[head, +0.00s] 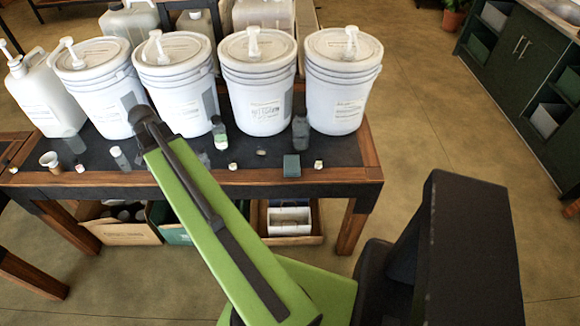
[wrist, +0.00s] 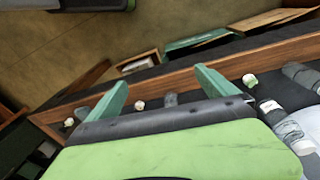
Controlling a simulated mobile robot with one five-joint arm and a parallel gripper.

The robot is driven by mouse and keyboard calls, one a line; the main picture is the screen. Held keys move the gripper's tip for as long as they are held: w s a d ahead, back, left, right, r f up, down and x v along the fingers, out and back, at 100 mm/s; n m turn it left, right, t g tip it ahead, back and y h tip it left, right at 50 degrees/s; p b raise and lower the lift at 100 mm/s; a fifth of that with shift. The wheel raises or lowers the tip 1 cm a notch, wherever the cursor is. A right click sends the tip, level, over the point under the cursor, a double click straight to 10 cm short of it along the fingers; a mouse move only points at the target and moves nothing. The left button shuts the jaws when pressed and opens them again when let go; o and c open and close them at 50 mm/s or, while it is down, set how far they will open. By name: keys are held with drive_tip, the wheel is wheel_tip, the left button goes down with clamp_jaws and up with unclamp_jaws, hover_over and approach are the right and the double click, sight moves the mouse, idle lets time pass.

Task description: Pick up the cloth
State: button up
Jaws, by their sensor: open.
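No cloth can be made out for certain. A small grey, soft-looking patch (head: 204,159) lies on the dark tabletop just right of my arm in the head view, partly hidden by it, and may be the cloth. In the wrist view a small grey thing (wrist: 170,99) shows between the fingers, near the table's wooden edge; I cannot tell if it is the same piece. My gripper (wrist: 160,88) has green fingers spread wide apart with nothing between their tips. In the head view the fingers are hidden behind my arm.
Several white pump buckets (head: 256,82) stand along the wooden-edged table (head: 335,176). Small bottles (head: 218,132), a dark green block (head: 291,165), a cup (head: 50,161) and small white pieces (head: 233,166) lie near the front edge. Boxes (head: 122,232) sit below.

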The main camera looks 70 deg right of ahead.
drive_tip(key=s+d+r+m+g+p, duration=0.1)
drive_tip(key=s+d+m, duration=0.3)
drive_tip(key=s+d, duration=0.3)
drive_tip(key=s+d+r+m, duration=0.1)
drive_tip(key=s+d+m, duration=0.35)
drive_tip(key=d, duration=0.45)
drive_tip(key=m+g, duration=0.1)
drive_tip(key=m, duration=0.7)
approach(292, 164)
drive_tip(key=b+x, duration=0.1)
drive_tip(key=b, duration=0.4)
drive_tip(key=b+x, duration=0.2)
drive_tip(key=b, duration=0.3)
drive_tip(key=shift+w+d+f, duration=0.1)
drive_tip(key=shift+w+f, duration=0.05)
drive_tip(key=shift+w, duration=0.05)
drive_tip(key=shift+s+f+b, duration=0.1)
drive_tip(key=shift+f+b, duration=0.2)
drive_tip(key=shift+b, duration=0.3)
drive_tip(key=b+x, duration=0.5)
drive_tip(key=shift+s, duration=0.3)
drive_tip(key=shift+r, duration=0.15)
drive_tip(key=c, duration=1.2)
drive_tip(key=shift+r+p, duration=0.15)
drive_tip(key=shift+p, duration=0.2)
